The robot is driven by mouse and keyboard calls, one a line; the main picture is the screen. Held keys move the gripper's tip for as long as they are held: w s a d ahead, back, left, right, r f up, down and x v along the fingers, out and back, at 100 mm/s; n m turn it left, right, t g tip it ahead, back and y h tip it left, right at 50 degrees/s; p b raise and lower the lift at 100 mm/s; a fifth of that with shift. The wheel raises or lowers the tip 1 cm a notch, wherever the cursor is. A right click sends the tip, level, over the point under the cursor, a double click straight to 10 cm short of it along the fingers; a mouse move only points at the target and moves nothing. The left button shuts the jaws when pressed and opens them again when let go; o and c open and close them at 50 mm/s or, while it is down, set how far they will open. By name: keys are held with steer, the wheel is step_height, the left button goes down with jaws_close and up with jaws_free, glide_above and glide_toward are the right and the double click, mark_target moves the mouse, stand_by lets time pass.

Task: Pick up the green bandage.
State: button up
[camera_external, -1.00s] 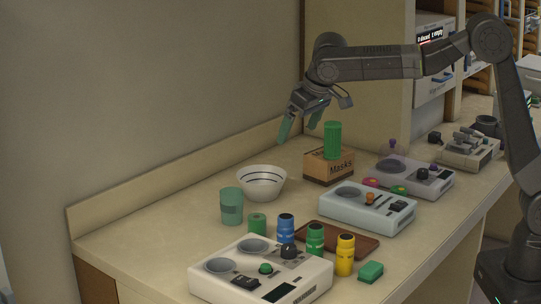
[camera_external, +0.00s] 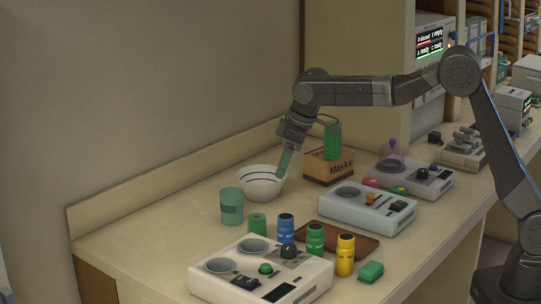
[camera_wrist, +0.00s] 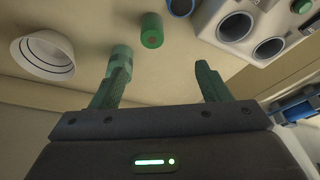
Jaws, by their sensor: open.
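A short green roll (camera_external: 257,224), which looks like the bandage, stands on the counter between the teal cup (camera_external: 231,206) and the blue bottle (camera_external: 286,228). In the wrist view the green roll (camera_wrist: 151,30) shows beyond the fingertips, between the two finger lines. A taller ribbed green cylinder (camera_external: 332,140) stands on the Masks box (camera_external: 328,169).
A green bottle (camera_external: 315,240), a yellow bottle (camera_external: 345,255) and a green block (camera_external: 370,272) stand right of the roll. A white device (camera_external: 262,275) lies in front and a pale blue device (camera_external: 367,210) to the right. A brown tray (camera_external: 362,247) lies behind the bottles.

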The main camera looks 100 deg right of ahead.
mark_target(260, 217)
steer(key=w+d+f+n, duration=0.1)
steer(key=f, duration=0.3)
steer(key=w+d+f+n+y, duration=0.1)
steer(key=w+f, duration=0.1)
steer(key=f, duration=0.3)
steer(key=w+d+f+n, duration=0.1)
steer(key=f, duration=0.3)
steer(key=shift+w+d+f+n+t+b, duration=0.2)
steer(key=shift+f+n+t+b, duration=0.1)
steer(key=shift+n+t, duration=0.1)
steer(key=shift+p+x, duration=1)
steer(key=shift+x, duration=1.8)
steer(key=shift+c, duration=0.4)
steer(key=c, duration=1)
